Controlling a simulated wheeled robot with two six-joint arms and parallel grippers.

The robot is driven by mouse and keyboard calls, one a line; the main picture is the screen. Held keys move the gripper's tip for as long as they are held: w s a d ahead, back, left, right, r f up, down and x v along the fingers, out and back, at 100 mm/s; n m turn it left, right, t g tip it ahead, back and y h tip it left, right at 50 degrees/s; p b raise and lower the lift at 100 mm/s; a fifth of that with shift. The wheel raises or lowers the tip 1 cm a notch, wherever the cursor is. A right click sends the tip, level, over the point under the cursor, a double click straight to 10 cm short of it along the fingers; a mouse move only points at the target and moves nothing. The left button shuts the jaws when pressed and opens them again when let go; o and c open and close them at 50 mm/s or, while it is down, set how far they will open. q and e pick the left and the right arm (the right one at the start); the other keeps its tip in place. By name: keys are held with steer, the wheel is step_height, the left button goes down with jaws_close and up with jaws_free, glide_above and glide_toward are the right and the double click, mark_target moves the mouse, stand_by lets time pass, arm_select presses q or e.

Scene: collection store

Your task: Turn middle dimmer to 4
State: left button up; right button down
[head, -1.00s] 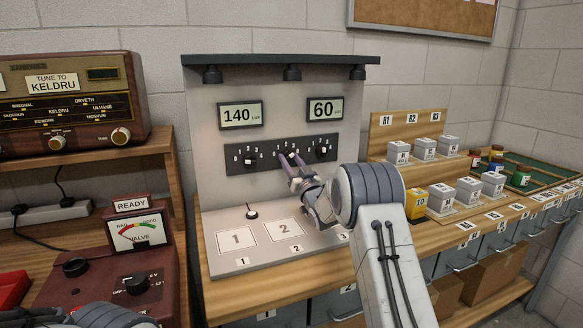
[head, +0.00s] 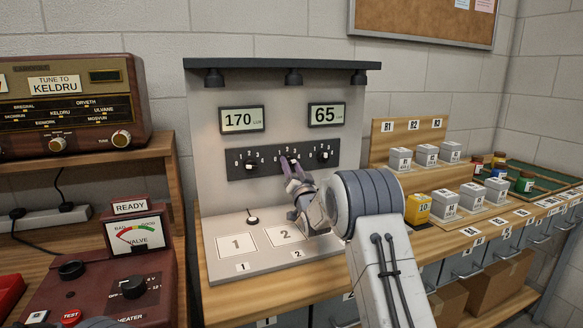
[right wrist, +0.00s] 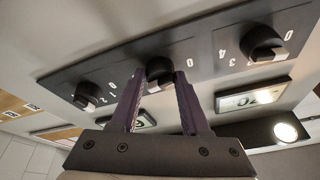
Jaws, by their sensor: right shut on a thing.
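The middle dimmer (head: 284,162) is a black knob on the dark strip of the upright grey panel, between the left dimmer (head: 250,162) and right dimmer (head: 323,158). My right gripper (head: 289,167) is shut on the middle dimmer, reaching it from the lower right. In the right wrist view the purple fingers (right wrist: 160,92) sit on both sides of the black knob (right wrist: 158,66). A 0 shows to the right of it there; its other numbers are mostly hidden by the fingers, so its exact setting cannot be read. My left gripper is out of view.
The left display (head: 241,119) reads 170 and the right display (head: 326,115) reads 65. A small toggle (head: 253,219) stands on the base plate. A radio (head: 70,105) and a red tester (head: 110,265) are at left; grey boxes (head: 472,195) and a yellow block (head: 417,208) are at right.

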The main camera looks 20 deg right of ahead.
steer(key=shift+f, duration=0.15)
steer(key=shift+c, duration=2)
jaws_free()
steer(key=shift+s, duration=0.1)
steer(key=r+v, duration=0.1)
steer(key=v, duration=0.7)
steer(key=s+d+r+b+v, duration=0.1)
steer(key=r+v, duration=0.1)
steer(key=v, duration=0.6)
steer(key=shift+s+a+r+b, duration=0.2)
steer(key=shift+a+r+b, duration=0.1)
steer(key=shift+a, duration=0.2)
